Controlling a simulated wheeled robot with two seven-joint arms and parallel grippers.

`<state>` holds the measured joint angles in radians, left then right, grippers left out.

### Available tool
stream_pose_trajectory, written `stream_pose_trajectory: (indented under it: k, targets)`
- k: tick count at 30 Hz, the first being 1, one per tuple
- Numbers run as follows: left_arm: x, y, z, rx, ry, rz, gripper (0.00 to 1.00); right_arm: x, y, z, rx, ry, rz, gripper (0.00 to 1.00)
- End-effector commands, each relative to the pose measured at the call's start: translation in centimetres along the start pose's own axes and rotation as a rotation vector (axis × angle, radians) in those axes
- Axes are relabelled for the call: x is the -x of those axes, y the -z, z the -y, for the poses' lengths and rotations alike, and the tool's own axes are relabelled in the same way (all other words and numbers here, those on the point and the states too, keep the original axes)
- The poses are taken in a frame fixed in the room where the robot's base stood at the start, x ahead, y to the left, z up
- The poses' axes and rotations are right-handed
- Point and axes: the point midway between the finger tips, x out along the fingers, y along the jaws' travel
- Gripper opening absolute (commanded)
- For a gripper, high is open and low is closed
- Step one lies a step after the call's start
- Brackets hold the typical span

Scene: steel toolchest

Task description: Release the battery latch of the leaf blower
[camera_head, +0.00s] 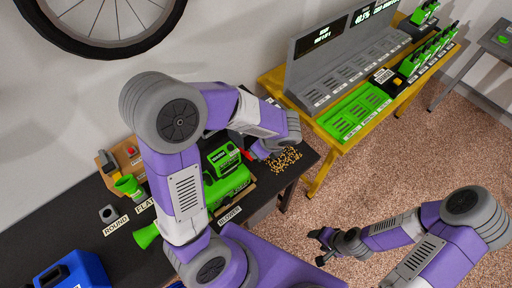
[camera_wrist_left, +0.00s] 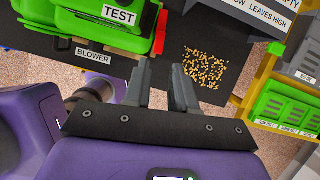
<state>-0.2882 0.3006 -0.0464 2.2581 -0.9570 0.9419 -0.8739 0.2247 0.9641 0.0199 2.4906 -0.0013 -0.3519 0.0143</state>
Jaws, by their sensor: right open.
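The green leaf blower (camera_head: 226,174) lies on the black bench, partly hidden behind my left arm in the head view. Its green body with a TEST label (camera_wrist_left: 100,20) fills the upper left of the left wrist view. A red part (camera_wrist_left: 160,32), which looks like the battery latch, shows at the blower's edge. My left gripper (camera_wrist_left: 162,82) is open and empty, its fingertips just short of the red part and apart from it. In the head view its fingers are mostly hidden. My right gripper (camera_head: 324,243) is open and empty above the floor, far from the bench.
Yellow-brown pellets (camera_head: 283,160) lie on the bench beside the blower. A yellow rack (camera_head: 345,145) with green battery packs stands to the right. Green nozzles (camera_head: 128,185) and a blue case (camera_head: 72,272) are at the left. The carpet around my right arm is clear.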

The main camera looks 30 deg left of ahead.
Motion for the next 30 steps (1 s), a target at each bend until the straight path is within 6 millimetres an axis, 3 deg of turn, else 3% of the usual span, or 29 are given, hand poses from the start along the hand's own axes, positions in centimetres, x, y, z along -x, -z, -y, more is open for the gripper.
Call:
stream_pose_trajectory:
  k: [6,12,23,28,30]
  targets:
    - [-3.9,0.2,-0.2,0.001,-0.008,-0.001,0.26,-0.8,0.0,-0.3,0.0,0.0,0.001,0.6]
    - [-6.3,0.2,-0.2,0.002,-0.006,-0.003,0.26,-1.3,0.0,-0.5,0.0,0.0,0.001,0.6]
    - [-6.9,0.2,-0.1,0.002,-0.004,-0.004,0.26,-1.3,0.0,-0.5,0.0,0.0,0.001,0.6]
    - [-6.9,0.2,-0.1,0.003,-0.004,-0.004,0.03,-1.3,0.0,-0.5,0.0,0.0,0.0,0.6]
    - [-6.9,0.2,-0.1,0.003,-0.004,-0.004,0.0,-1.3,0.0,-0.5,0.0,0.0,0.0,0.6]
